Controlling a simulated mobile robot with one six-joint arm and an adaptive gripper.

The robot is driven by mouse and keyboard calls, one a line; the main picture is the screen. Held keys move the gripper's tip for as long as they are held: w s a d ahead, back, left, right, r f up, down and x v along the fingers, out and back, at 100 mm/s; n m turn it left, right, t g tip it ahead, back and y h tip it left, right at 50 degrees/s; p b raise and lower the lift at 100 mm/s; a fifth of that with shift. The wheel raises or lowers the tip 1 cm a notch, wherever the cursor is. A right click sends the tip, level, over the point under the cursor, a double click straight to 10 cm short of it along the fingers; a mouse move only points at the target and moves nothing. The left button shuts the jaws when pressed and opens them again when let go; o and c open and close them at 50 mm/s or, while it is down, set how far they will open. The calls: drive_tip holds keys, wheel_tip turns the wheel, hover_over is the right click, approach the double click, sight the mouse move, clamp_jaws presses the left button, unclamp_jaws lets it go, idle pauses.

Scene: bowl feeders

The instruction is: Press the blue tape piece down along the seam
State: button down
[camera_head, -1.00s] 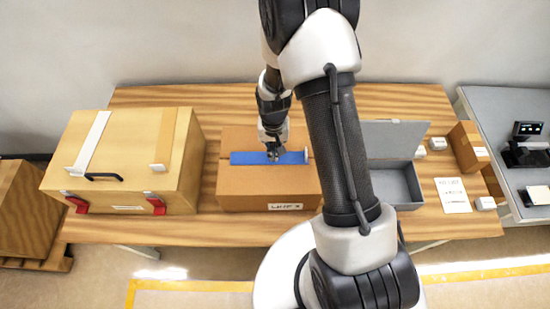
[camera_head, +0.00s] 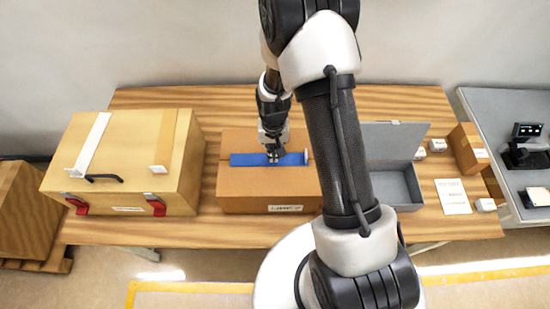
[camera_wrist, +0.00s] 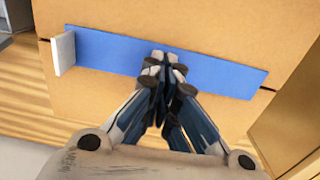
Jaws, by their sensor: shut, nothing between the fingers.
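The blue tape piece (camera_head: 246,159) lies along the seam on top of the brown cardboard box (camera_head: 268,184) in the middle of the table. In the wrist view, the blue tape piece (camera_wrist: 215,71) runs across the box top, with a small white block-like piece (camera_wrist: 63,53) standing at its left end. My gripper (camera_head: 273,159) is shut and empty, pointing down at the middle of the tape. In the wrist view, the closed fingertips (camera_wrist: 163,62) overlap the tape. I cannot tell whether they touch it or hover just above.
A large wooden case (camera_head: 130,150) with a black handle and red latches stands left on the table (camera_head: 210,100). A grey open box (camera_head: 401,187) with a raised lid stands right, partly behind my arm. A paper sheet (camera_head: 453,196) and a small carton (camera_head: 467,146) lie further right.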

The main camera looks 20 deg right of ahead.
sight(241, 160)
drive_tip(key=shift+f+b, duration=0.8)
drive_tip(key=shift+f, duration=0.2)
drive_tip(key=shift+d, duration=0.1)
idle(0.5)
